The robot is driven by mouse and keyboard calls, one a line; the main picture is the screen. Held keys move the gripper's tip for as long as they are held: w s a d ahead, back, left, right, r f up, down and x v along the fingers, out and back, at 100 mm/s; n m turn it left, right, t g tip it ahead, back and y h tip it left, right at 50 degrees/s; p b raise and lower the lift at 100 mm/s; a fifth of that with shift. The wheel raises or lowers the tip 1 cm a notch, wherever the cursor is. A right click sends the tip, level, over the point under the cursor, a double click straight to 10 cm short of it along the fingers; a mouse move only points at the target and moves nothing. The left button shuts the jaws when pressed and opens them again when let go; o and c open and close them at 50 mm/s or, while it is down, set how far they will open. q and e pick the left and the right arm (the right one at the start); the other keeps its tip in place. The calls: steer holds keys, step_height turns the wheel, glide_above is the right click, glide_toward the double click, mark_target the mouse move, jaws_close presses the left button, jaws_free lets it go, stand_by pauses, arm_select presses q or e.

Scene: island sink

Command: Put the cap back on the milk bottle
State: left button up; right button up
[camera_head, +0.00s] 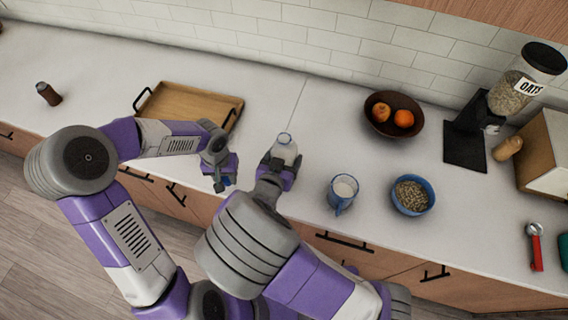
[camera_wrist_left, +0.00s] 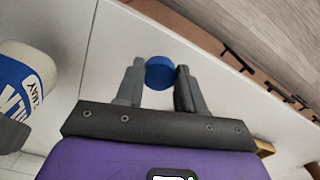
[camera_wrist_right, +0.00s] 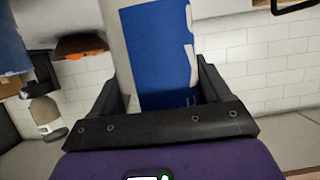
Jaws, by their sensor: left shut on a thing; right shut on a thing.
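The milk bottle (camera_head: 284,150) is upright on the counter, its top uncapped in the head view. My right gripper (camera_head: 280,167) is shut around its body. In the right wrist view its blue and white label (camera_wrist_right: 158,50) fills the space between the fingers. My left gripper (camera_head: 223,182) is shut on the round blue cap (camera_wrist_left: 159,72), seen between the fingertips in the left wrist view. The left gripper is to the left of the bottle, apart from it. The bottle's side also shows at the left edge of the left wrist view (camera_wrist_left: 22,82).
A wooden tray (camera_head: 183,94) lies behind my left gripper. A blue mug of milk (camera_head: 342,193) and a blue bowl of oats (camera_head: 411,195) stand right of the bottle. A fruit bowl (camera_head: 379,122) is farther back. Clear counter lies behind the bottle.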

arm_select(q)
steer(key=shift+f+b, duration=0.3)
steer(key=shift+f, duration=0.15)
arm_select(e)
steer(key=shift+f, duration=1.7)
steer(key=shift+f, duration=0.1)
arm_select(q)
steer(key=shift+f, duration=0.1)
arm_select(e)
steer(key=o, duration=1.5)
steer(key=shift+c, duration=0.2)
arm_select(q)
steer(key=shift+r, duration=0.3)
arm_select(e)
steer(key=shift+s+a+r, duration=0.1)
steer(key=shift+s+r, duration=0.05)
steer(key=shift+r, duration=0.1)
arm_select(q)
step_height(320, 180, up, 6)
steer(key=p, duration=0.6)
steer(key=shift+r+p, duration=0.2)
steer(key=shift+p, duration=0.15)
steer(key=shift+r, duration=0.25)
arm_select(e)
steer(key=v, duration=1.1)
steer(key=shift+s, duration=0.3)
steer(key=shift+r, duration=0.1)
